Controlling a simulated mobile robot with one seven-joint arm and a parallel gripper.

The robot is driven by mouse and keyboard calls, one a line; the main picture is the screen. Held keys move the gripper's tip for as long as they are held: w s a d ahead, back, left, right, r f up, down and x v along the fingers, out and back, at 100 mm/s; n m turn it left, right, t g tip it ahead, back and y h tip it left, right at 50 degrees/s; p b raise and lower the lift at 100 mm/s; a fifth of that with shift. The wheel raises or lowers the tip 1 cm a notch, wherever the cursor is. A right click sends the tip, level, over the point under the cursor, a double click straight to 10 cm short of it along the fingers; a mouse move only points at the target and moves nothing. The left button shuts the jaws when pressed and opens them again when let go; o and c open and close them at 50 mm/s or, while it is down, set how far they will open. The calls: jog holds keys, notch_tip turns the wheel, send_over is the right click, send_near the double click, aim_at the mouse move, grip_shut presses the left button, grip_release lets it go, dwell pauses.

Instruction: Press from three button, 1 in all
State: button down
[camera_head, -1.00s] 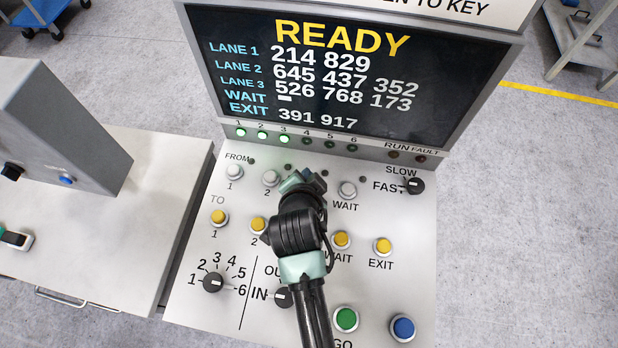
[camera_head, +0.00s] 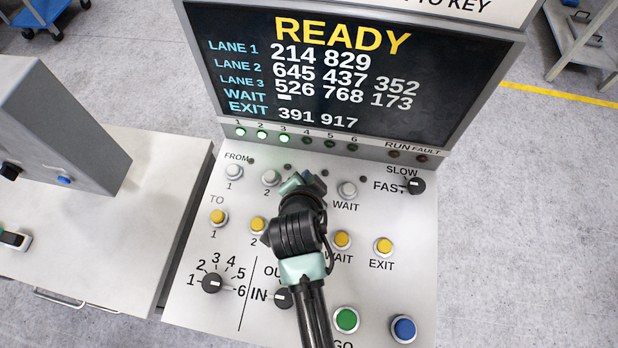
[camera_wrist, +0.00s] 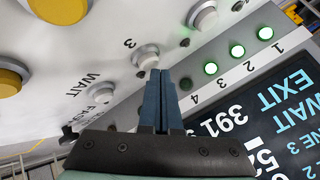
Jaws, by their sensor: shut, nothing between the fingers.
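The from-three button (camera_wrist: 146,56) is a white cap in a silver ring beside a printed 3 in the wrist view. My gripper (camera_wrist: 161,73) is shut and empty, its blue fingertips right at the lower edge of this button in the picture. I cannot tell whether they touch it. In the head view my gripper (camera_head: 304,180) is over the FROM row between the from-two button (camera_head: 271,178) and the FROM-row wait button (camera_head: 347,189). It hides the from-three button there.
The screen (camera_head: 340,75) stands behind the panel and reads READY. Yellow TO buttons (camera_head: 218,217) lie in front of the FROM row. A speed knob (camera_head: 414,185), a green button (camera_head: 346,319) and a blue button (camera_head: 403,328) are on the right side.

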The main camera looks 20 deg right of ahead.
jog(key=shift+f, duration=0.5)
dwell(0.4)
jog(key=shift+r, duration=0.15)
jog(key=shift+r+p, duration=0.6)
jog(key=shift+r, duration=0.2)
jog(key=shift+r, duration=0.1)
notch_tip(320, 180, up, 5)
jog(key=p, duration=0.4)
jog(key=shift+p, duration=0.3)
dwell(0.4)
